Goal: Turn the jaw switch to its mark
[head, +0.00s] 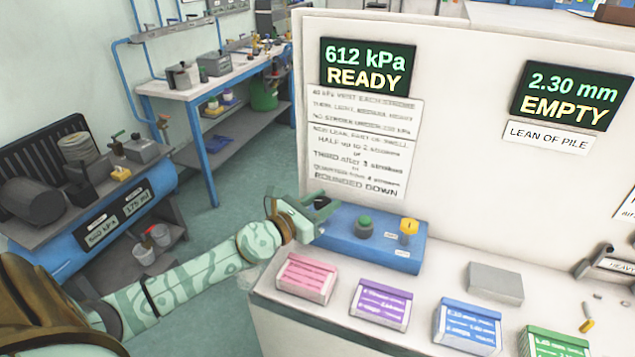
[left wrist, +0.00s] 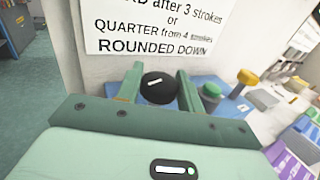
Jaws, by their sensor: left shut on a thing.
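A round black knob with a white line on its face (left wrist: 158,88), seemingly the jaw switch, sits at the left end of the blue control box (head: 340,243). My left gripper (head: 318,208) reaches it from the left and is shut on it, with one finger on each side in the left wrist view (left wrist: 156,88). The white line lies nearly level, slightly tilted. In the head view the gripper mostly hides the knob. I cannot make out the mark around it. My right gripper is not in view.
A green button (head: 364,227) and a yellow knob (head: 408,230) stand right of the black knob. Pink (head: 306,278), purple (head: 381,303), blue (head: 467,325) and green (head: 555,343) boxes line the bench front. A white panel (head: 460,150) rises behind, its left display (head: 367,68) reading 612 kPa READY.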

